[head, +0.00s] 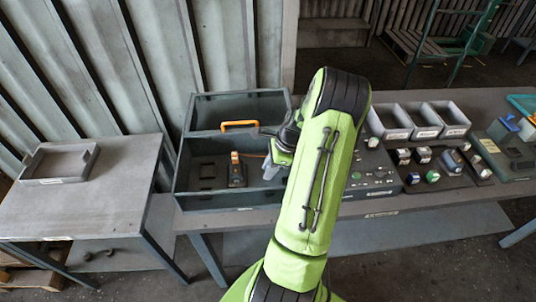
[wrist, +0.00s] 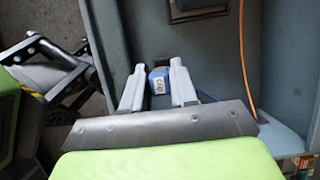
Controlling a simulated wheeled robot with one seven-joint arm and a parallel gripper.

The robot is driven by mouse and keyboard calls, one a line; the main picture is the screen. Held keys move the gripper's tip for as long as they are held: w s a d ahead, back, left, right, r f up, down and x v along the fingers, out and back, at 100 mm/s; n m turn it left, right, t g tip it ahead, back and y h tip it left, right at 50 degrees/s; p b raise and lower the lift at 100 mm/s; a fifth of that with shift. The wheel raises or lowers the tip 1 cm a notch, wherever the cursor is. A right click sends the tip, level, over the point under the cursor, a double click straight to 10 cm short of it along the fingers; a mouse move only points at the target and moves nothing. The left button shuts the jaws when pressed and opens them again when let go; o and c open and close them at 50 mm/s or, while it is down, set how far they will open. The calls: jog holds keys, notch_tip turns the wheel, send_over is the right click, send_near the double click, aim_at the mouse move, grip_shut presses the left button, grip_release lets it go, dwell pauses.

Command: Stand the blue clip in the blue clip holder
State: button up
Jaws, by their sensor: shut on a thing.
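In the wrist view, a small blue clip (wrist: 159,80) with a marked white label sits between the two pale fingers of my gripper (wrist: 158,84). The fingers are shut on it. In the head view, my gripper (head: 275,163) is at the right side of the open grey housing, partly hidden by my green arm. The clip cannot be made out there. I cannot pick out the blue clip holder with certainty; a small blue part (head: 509,123) shows on a dark unit at the far right.
The open grey housing (head: 215,203) holds an orange and black device (head: 236,170) and has an orange handle (head: 240,124). An orange cable (wrist: 242,60) runs beside my gripper. Grey bins (head: 421,119) and a control panel (head: 375,170) stand to the right. A left table holds a tray (head: 57,181).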

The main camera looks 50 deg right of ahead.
jog(key=shift+s+f, duration=0.3)
jog(key=shift+s, duration=0.1)
jog(key=f+b, duration=0.1)
jog(key=f, duration=0.1)
jog(key=f+b, duration=0.1)
jog(key=b, duration=0.1)
jog(key=f+b, duration=0.1)
jog(key=f, duration=0.1)
jog(key=shift+w+a+f+b, duration=0.1)
jog(key=shift+w+f+b, duration=0.2)
jog(key=shift+b, duration=0.1)
jog(key=shift+w+f+b, duration=0.1)
jog(key=shift+f+b, duration=0.2)
jog(key=shift+f, duration=0.05)
jog(key=shift+r, duration=0.1)
jog(key=shift+f, duration=0.9)
jog(key=o, duration=0.9)
